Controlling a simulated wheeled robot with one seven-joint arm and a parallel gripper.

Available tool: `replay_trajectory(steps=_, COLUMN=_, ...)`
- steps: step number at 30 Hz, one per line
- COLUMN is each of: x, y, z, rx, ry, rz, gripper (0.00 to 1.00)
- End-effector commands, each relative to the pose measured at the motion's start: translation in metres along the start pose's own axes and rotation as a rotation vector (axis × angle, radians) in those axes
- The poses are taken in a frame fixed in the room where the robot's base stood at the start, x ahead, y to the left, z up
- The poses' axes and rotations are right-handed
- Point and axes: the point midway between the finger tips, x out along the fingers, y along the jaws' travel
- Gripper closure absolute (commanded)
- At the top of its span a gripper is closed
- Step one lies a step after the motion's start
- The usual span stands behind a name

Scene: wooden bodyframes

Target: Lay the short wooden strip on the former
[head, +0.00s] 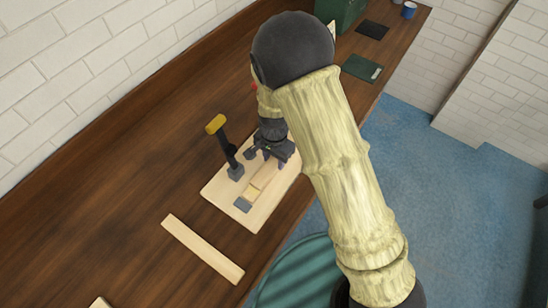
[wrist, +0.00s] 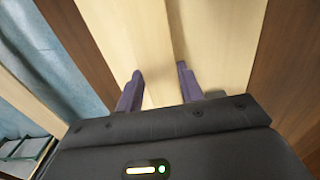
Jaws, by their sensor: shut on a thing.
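The short wooden strip (head: 265,175) is pale and reaches out from my gripper (head: 270,157) over the board in the head view. In the wrist view the strip (wrist: 146,50) runs between the two purple fingers of my gripper (wrist: 160,88), which is shut on it. The former appears to be the narrow raised wooden piece (head: 251,193) on the pale baseboard (head: 268,210), with a grey block (head: 242,204) at its near end. The strip lies over or just above it; I cannot tell whether they touch. My gripper hides the far end.
A clamp with a yellow handle (head: 215,124) stands on the board's left side. A longer wooden strip (head: 203,248) lies on the brown bench (head: 120,205) nearer to me. A green round thing (head: 305,275) is beside the bench's front edge.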

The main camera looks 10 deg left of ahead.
Motion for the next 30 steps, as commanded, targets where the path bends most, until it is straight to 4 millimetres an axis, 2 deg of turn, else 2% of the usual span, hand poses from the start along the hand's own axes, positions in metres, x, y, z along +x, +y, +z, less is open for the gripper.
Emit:
replay_trajectory(steps=2, x=0.0, y=0.0, z=0.0, rx=0.0, ry=0.0, rz=0.0, gripper=0.86)
replay_trajectory(steps=3, x=0.0, y=0.0, z=0.0, rx=0.0, ry=0.0, rz=0.0, gripper=0.61)
replay_trajectory(steps=6, x=0.0, y=0.0, z=0.0, rx=0.0, ry=0.0, rz=0.0, gripper=0.41)
replay_trajectory(steps=7, x=0.0, y=0.0, z=0.0, rx=0.0, ry=0.0, rz=0.0, gripper=0.37)
replay_trajectory(steps=16, x=-0.001, y=0.0, z=0.0, rx=0.0, ry=0.0, rz=0.0, gripper=0.37)
replay_trajectory(steps=20, x=-0.008, y=-0.001, z=0.0, rx=0.0, ry=0.001, rz=-0.001, gripper=0.37)
replay_trajectory(steps=25, x=-0.029, y=-0.001, z=0.0, rx=-0.002, ry=0.002, rz=-0.004, gripper=0.37)
replay_trajectory(steps=30, x=-0.061, y=-0.001, z=0.0, rx=-0.002, ry=0.003, rz=-0.005, gripper=0.37)
